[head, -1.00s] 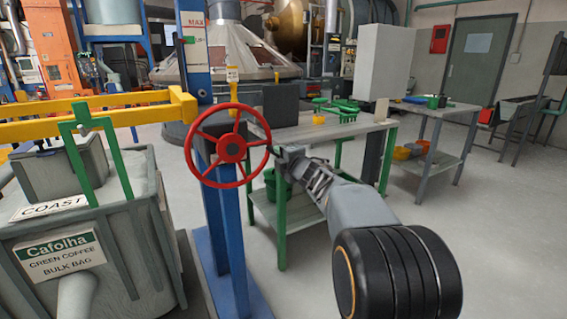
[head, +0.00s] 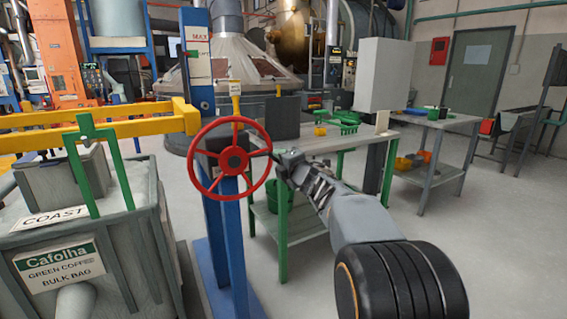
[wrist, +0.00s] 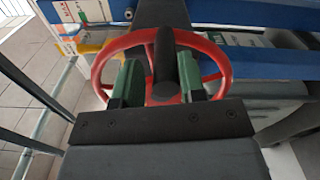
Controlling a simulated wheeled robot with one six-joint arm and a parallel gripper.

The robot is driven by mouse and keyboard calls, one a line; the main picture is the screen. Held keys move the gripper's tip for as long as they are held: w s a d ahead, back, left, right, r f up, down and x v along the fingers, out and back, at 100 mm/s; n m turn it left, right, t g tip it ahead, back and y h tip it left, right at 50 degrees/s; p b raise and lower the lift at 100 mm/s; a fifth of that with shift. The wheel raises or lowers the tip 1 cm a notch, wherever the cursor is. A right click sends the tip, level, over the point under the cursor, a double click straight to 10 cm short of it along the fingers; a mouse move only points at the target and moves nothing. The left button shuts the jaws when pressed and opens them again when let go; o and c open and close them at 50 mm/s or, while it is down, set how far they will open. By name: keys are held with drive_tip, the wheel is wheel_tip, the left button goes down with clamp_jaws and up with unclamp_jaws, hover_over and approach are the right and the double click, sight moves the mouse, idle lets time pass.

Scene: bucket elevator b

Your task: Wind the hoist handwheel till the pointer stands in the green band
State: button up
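The red handwheel (head: 213,189) stands on a blue post in the head view, and its rim also shows in the wrist view (wrist: 106,66). A dark handle (wrist: 164,58) sticks out from the wheel toward my gripper. My gripper (head: 279,160) is at the wheel's right side. In the wrist view, the green fingers of my gripper (wrist: 161,80) stand one on each side of the handle, with narrow gaps showing. A white scale plate (head: 199,68) marked MAX, with a green patch, is above the wheel. The pointer's exact position is too small to read.
A yellow lever (head: 235,88) stands just above the wheel. A yellow beam (head: 110,121) and a grey coffee bin (head: 120,240) are at the left. A workbench (head: 325,138) with green parts stands behind my arm. Open floor lies to the right.

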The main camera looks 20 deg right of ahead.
drive_tip(key=shift+o, duration=1.4)
drive_tip(key=shift+d, duration=0.1)
drive_tip(key=s, duration=0.4)
drive_tip(key=s+d+p, duration=0.1)
drive_tip(key=s, duration=0.8)
drive_tip(key=shift+s+d+p, duration=0.25)
drive_tip(key=shift+s+p, duration=0.05)
drive_tip(key=shift+s, duration=0.1)
wheel_tip(320, 180, up, 7)
drive_tip(key=s+a+m+g+h+p, duration=0.1)
drive_tip(key=m+g+h+p, duration=0.15)
drive_tip(key=m+p, duration=0.4)
drive_tip(key=s+m+g+h+p, duration=0.1)
drive_tip(key=s+m+h+p, duration=0.1)
drive_tip(key=m+h+p, duration=0.35)
drive_tip(key=s+a+m+g+y+p, duration=0.2)
drive_tip(key=s+a+m+g+p, duration=0.1)
drive_tip(key=s+a+p, duration=0.1)
drive_tip(key=s+a+f+m+g+y+p, duration=0.1)
drive_tip(key=s+a+m+g+y+p, duration=0.1)
drive_tip(key=s+a+m+g+p, duration=0.1)
drive_tip(key=s+a+f+m+g+y+p, duration=0.1)
drive_tip(key=s+a+m+g+y+p, duration=0.1)
drive_tip(key=s+p, duration=0.5)
drive_tip(key=shift+s+a+m+g, duration=0.25)
drive_tip(key=shift+a+m+g, duration=0.15)
drive_tip(key=shift+a+g, duration=0.35)
drive_tip(key=shift+s+a+m+g, duration=0.2)
drive_tip(key=shift+a+m+g, duration=0.2)
drive_tip(key=shift+a+g, duration=0.35)
